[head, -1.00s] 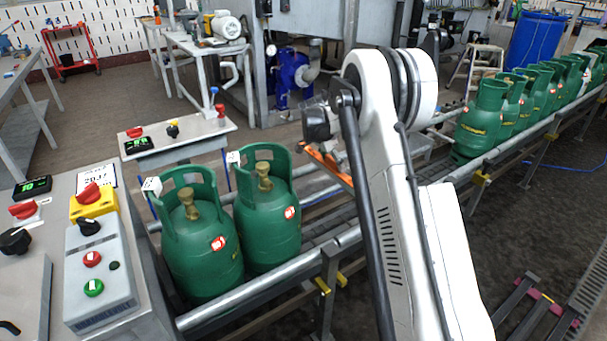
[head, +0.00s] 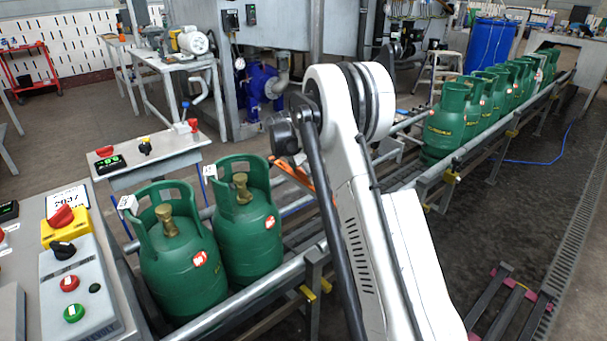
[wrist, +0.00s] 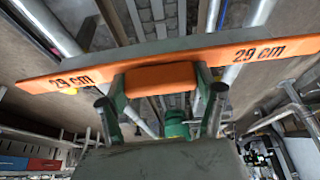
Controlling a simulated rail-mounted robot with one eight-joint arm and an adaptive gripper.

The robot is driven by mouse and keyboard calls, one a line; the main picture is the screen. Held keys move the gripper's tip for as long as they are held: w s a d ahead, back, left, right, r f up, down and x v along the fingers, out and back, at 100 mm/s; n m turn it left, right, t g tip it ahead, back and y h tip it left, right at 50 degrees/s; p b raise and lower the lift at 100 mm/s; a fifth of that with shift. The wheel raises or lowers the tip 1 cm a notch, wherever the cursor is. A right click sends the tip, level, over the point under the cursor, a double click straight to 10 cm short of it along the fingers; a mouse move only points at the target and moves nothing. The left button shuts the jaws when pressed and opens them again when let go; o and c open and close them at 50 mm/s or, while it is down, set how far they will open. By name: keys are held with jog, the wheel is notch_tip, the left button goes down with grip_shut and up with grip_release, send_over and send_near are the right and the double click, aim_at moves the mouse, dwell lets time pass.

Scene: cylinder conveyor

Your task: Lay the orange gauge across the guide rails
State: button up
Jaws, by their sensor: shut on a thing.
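The orange gauge is a long flat bar marked "29 cm" at both ends. It spans nearly the whole wrist view (wrist: 55,80); a small part shows beside my arm in the head view (head: 291,173). My gripper (wrist: 160,88) is shut on the gauge's middle block, one finger on each side. The guide rails are grey tubes along the conveyor: the near rail (head: 262,286) and part of the far one (head: 386,158) show in the head view. In the wrist view, rails (wrist: 50,25) run behind the gauge, crossing its line. Whether it touches them I cannot tell.
Two green cylinders (head: 182,265) stand on the conveyor left of my arm. Several more (head: 446,127) stand in a row to the right. The conveyor stretch between them holds no cylinders. A control box (head: 75,285) stands at the near left.

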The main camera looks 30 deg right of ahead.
aim_at(301, 181)
jog(key=shift+f+b, duration=1.25)
jog(key=shift+f, duration=1.25)
jog(key=shift+f+b, duration=1.45)
jog(key=shift+f, duration=0.95)
jog(key=o, duration=1.6)
jog(key=shift+r, duration=0.15)
notch_tip(301, 181, up, 10)
jog(key=shift+f, duration=0.1)
